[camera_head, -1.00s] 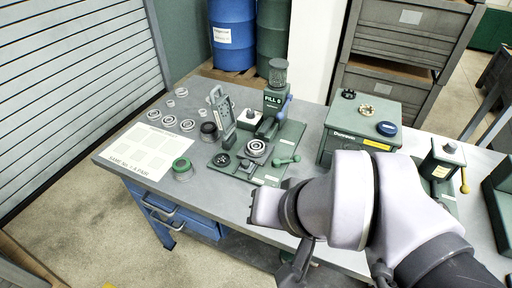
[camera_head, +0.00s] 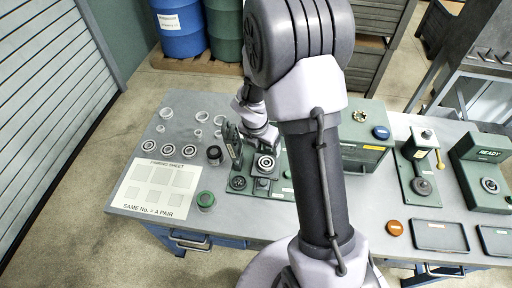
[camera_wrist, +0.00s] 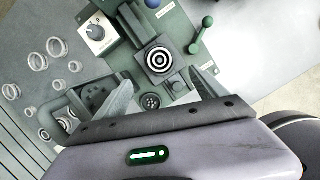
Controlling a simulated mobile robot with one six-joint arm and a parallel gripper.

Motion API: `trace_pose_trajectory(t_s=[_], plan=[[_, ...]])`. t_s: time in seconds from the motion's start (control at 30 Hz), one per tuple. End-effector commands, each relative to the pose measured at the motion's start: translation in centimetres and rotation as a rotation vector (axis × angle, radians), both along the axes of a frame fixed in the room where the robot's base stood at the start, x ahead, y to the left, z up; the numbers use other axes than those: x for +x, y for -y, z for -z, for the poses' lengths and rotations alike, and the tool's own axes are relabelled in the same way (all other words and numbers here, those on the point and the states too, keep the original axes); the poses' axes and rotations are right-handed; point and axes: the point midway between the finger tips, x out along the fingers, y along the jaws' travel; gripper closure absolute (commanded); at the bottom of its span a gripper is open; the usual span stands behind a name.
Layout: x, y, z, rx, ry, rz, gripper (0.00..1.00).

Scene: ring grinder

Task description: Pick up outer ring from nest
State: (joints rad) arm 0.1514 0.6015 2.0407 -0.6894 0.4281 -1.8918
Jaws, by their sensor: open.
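A ring with concentric dark and light bands sits in the nest of the green fixture; this ring (camera_head: 266,163) shows in the head view and, from above, as a ring (camera_wrist: 159,60) in the wrist view. I cannot tell whether the outer ring is separate from the inner part. My gripper (camera_wrist: 166,88) is open and empty, its two fingers spread wide and pointing toward the nest, with the ring ahead of and between them. In the head view my gripper (camera_head: 262,138) hangs just behind the ring. No contact with it shows.
Several loose rings (camera_head: 167,150) lie left of the fixture. A white paired-parts sheet (camera_head: 155,188) lies at front left, with a green-topped cup (camera_head: 205,200) beside it. A dial box (camera_wrist: 97,33) and a green-knobbed lever (camera_wrist: 200,34) flank the nest. Machines and trays stand right.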

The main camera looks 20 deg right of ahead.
Motion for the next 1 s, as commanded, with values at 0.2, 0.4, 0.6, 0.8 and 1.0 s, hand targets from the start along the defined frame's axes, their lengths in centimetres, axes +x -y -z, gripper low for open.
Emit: trace_pose_trajectory(t_s=[0.2,0.4,0.6,0.8,1.0], plan=[[0.8,1.3,6.8,0.002,-0.002,0.004,0.18],[1.2,1.9,8.7,0.002,-0.001,0.006,0.18],[1.8,2.0,12.2,0.002,-0.002,0.006,0.18],[2.1,2.5,13.5,0.001,0.0,0.007,0.18],[2.1,2.5,13.4,0.001,0.0,0.008,0.4]])
